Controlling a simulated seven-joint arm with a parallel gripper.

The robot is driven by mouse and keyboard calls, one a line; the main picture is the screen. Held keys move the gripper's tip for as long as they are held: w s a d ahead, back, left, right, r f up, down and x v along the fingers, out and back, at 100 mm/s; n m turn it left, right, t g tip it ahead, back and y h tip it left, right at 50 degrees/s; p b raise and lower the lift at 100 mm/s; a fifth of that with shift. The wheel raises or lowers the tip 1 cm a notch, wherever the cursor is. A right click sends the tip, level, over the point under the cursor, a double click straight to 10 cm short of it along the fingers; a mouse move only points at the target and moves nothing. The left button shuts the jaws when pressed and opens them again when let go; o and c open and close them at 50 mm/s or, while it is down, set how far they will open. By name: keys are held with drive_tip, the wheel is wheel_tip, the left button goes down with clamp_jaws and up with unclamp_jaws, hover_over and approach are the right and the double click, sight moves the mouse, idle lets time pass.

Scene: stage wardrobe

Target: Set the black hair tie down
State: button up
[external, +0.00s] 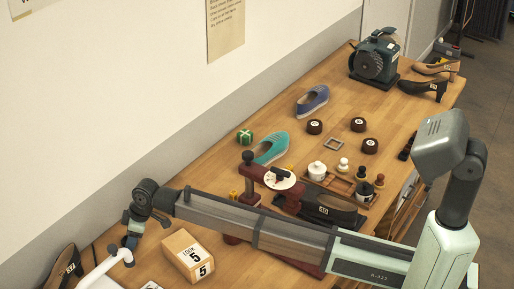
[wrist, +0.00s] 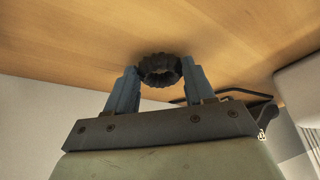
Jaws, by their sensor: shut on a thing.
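The black hair tie (wrist: 160,70) is a dark ribbed ring. In the wrist view it sits between the two blue fingertips of my gripper (wrist: 158,80), which are shut on it. The wooden table top (wrist: 80,50) fills the background behind it; I cannot tell whether the ring touches the wood. In the external view my gripper (external: 131,240) is at the lower left, low over the table beside a white curved pipe-like object. The hair tie cannot be made out there.
A cardboard box marked 5 (external: 188,257) stands just right of my gripper. The white curved object (external: 105,268) and a dark shoe (external: 66,268) are to its left. A teal shoe (external: 271,148), a red stand (external: 250,180) and several small items lie farther back.

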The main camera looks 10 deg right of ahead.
drive_tip(key=shift+f, duration=0.1)
drive_tip(key=o, duration=1)
drive_tip(key=v, duration=1.2)
drive_tip(key=shift+a, duration=0.1)
